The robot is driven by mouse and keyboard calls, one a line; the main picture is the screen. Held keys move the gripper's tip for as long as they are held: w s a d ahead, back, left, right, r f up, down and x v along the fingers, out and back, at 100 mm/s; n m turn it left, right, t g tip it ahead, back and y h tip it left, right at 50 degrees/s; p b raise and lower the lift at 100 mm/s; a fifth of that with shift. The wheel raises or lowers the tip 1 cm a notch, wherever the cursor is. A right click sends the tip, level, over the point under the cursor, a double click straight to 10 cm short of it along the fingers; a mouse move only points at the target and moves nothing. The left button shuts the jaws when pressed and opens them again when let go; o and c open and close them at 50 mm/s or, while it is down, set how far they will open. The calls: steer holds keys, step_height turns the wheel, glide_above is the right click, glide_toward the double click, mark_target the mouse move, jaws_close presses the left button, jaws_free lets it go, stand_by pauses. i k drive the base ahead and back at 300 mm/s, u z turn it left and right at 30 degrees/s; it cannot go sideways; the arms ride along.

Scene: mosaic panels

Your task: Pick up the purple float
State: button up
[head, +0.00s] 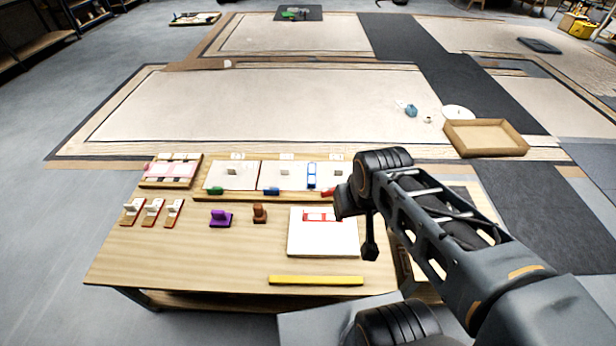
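The purple float (221,218) stands on the wooden table, left of the table's middle. It is a small block with an upright part on a flat base. My gripper (369,250) hangs at the end of my arm over the right part of the table, beside the white board. It is well to the right of the float and apart from it. It looks small and dark, and I cannot tell whether its fingers are open or shut. Nothing hides the float.
A brown piece (260,213) stands close to the right of the float. Several white-and-red pieces (153,211) stand to its left. A white board (322,244) lies on the right, and a yellow bar (315,281) lies near the front edge. Panels (231,176) line the back. The front left tabletop is clear.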

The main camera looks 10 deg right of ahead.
mark_target(219, 218)
steer(key=z, duration=0.05)
steer(key=k, duration=0.5)
steer(key=u, duration=2.55)
steer(key=i, duration=1.9)
steer(key=z, duration=2.9)
steer(key=i, duration=0.5)
